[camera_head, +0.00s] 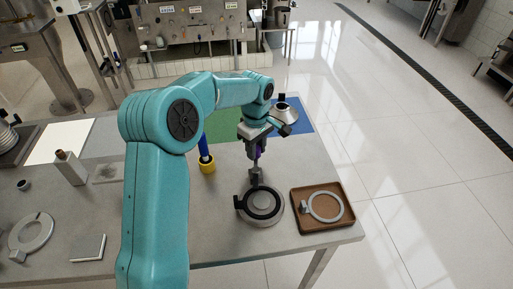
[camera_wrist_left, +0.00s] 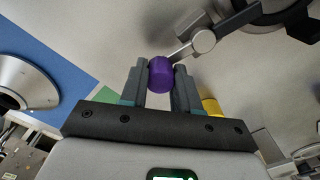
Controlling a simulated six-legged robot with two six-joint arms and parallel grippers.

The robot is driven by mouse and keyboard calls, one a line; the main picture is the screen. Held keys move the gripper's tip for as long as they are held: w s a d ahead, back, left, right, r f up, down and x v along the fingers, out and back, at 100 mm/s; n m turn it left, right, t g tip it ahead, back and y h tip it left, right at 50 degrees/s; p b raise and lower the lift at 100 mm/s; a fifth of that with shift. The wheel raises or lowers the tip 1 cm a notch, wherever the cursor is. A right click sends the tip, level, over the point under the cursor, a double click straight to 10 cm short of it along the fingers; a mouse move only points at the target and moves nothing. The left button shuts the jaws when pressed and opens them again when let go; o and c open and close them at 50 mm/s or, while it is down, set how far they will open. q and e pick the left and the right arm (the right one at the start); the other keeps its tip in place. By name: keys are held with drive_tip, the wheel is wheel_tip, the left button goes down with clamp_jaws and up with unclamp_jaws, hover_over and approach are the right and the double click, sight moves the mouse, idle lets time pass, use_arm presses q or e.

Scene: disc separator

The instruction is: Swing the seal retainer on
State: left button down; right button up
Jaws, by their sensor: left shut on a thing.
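My left gripper (camera_head: 257,153) reaches down over the right part of the table and is shut on a purple knob. In the left wrist view the purple knob (camera_wrist_left: 161,74) sits between the two fingertips. Below the gripper stands a round grey unit with a black ring (camera_head: 279,204) and a pale centre. The black ring also shows at the top right of the wrist view (camera_wrist_left: 250,15). Which part is the seal retainer is not clear. My right gripper is out of view.
A brown tray (camera_head: 297,223) with a grey ring (camera_head: 340,209) stands right of the unit, near the table edge. A silver cone-shaped part (camera_head: 287,112) rests on a blue mat (camera_head: 303,126) behind.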

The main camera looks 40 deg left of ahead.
use_arm(q)
drive_tip(key=c, duration=0.8)
unclamp_jaws()
drive_tip(key=shift+r, duration=0.15)
wheel_tip(320, 180, up, 16)
drive_tip(key=shift+r+p, duration=0.1)
drive_tip(key=shift+p, duration=0.6)
drive_tip(key=shift+s, duration=0.1)
